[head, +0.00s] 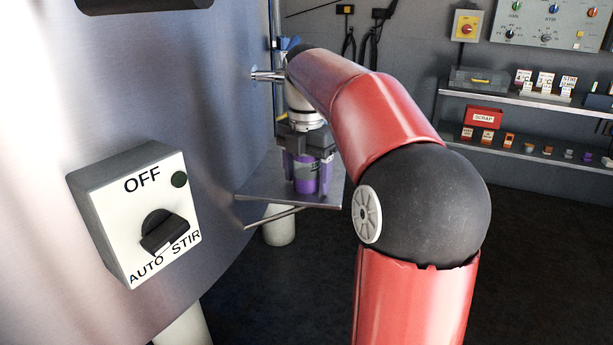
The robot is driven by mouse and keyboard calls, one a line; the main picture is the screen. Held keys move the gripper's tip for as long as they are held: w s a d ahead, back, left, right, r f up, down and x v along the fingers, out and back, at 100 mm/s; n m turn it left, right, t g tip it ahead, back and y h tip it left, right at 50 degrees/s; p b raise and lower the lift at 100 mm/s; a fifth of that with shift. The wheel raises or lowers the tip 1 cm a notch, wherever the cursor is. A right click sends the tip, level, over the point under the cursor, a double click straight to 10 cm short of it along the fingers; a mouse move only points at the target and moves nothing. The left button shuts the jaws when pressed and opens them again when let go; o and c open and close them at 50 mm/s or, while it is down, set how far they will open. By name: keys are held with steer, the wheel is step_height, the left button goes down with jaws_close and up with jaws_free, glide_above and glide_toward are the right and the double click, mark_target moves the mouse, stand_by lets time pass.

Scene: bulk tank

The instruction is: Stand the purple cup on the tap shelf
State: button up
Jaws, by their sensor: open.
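The purple cup (308,184) is on the tap shelf (262,190), a metal plate on the side of the tank. It looks upright. My gripper (307,166) points down over it from above, with its fingers beside the cup. The jaws are open, and I cannot tell whether a finger touches the cup. The gripper body hides the cup's top, and the exact contact of its base with the shelf is hard to see.
A metal tap (267,75) sticks out of the tank (225,110) above the shelf, close to my arm. A switch box (135,212) is on the tank at the left. Wall shelves (520,97) with small items are at the right. Dark floor lies below.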

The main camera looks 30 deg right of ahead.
step_height(320, 180, up, 8)
steer(key=p, duration=0.2)
steer(key=s+a+f+m+t, duration=0.2)
steer(key=s+a+f+m, duration=0.2)
steer(key=s+a+m, duration=0.2)
steer(key=s+a+f+m+t+h, duration=0.1)
steer(key=s+a+f+m, duration=0.4)
steer(key=m, duration=0.4)
steer(key=s+a, duration=0.1)
steer(key=s, duration=0.1)
steer(key=shift+s+a+f+t, duration=0.15)
steer(key=shift+s+f+t, duration=0.05)
steer(key=shift+s+t, duration=0.2)
steer(key=shift+o, duration=0.3)
steer(key=s+a+f+m+t+y, duration=0.1)
steer(key=s+f+m, duration=0.5)
steer(key=f+m, duration=0.1)
steer(key=shift+m+t, duration=0.3)
steer(key=shift+t, duration=0.1)
steer(key=shift+s+a+f+m, duration=0.15)
steer(key=shift+f+m, duration=0.15)
steer(key=shift+f, duration=0.15)
